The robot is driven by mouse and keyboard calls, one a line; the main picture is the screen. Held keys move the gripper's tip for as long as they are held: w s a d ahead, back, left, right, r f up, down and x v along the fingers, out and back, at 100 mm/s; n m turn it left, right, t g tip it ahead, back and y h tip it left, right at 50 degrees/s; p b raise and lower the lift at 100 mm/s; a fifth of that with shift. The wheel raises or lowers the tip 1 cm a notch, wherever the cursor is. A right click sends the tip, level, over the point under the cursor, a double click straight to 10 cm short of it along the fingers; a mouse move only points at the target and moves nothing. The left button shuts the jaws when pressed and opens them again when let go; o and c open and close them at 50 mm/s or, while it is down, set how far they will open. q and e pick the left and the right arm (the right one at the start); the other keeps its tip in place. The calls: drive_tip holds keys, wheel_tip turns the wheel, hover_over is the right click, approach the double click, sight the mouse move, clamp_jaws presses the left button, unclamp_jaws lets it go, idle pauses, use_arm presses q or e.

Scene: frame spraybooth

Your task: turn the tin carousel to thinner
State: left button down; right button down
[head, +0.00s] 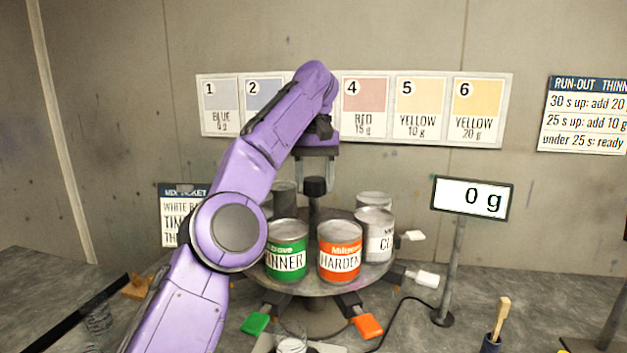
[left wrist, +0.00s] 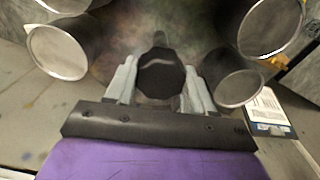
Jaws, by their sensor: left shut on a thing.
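The tin carousel (head: 318,288) is a round grey turntable on the bench, with several tins standing around its rim. The green THINNER tin (head: 287,256) is at the front, left of centre. The orange HARDENER tin (head: 340,254) is at the front, right of centre. A white-labelled tin (head: 377,236) stands to its right. My left gripper (head: 315,172) reaches down over the middle and is shut on the black knob (head: 315,187) atop the central post. The left wrist view shows the knob (left wrist: 161,74) between the two fingers, with grey tins around it. My right gripper is in neither view.
Coloured tabs, green (head: 255,323), orange (head: 368,326) and white (head: 427,279), stick out below the carousel's rim. A scale display (head: 471,198) reading 0 g stands to the right. A brush in a dark pot (head: 493,340) is at front right. Numbered colour cards hang behind.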

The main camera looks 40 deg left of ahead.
use_arm(q)
drive_tip(key=shift+s+a+r, duration=0.1)
drive_tip(key=shift+a+r, duration=0.05)
drive_tip(key=shift+r, duration=0.3)
idle(0.5)
drive_tip(key=c, duration=0.6)
unclamp_jaws()
drive_tip(key=shift+o, duration=0.8)
drive_tip(key=shift+w+f, duration=0.3)
wheel_tip(320, 180, up, 11)
drive_tip(key=p, duration=1)
drive_tip(key=shift+f+p, duration=0.2)
drive_tip(key=shift+p, duration=0.15)
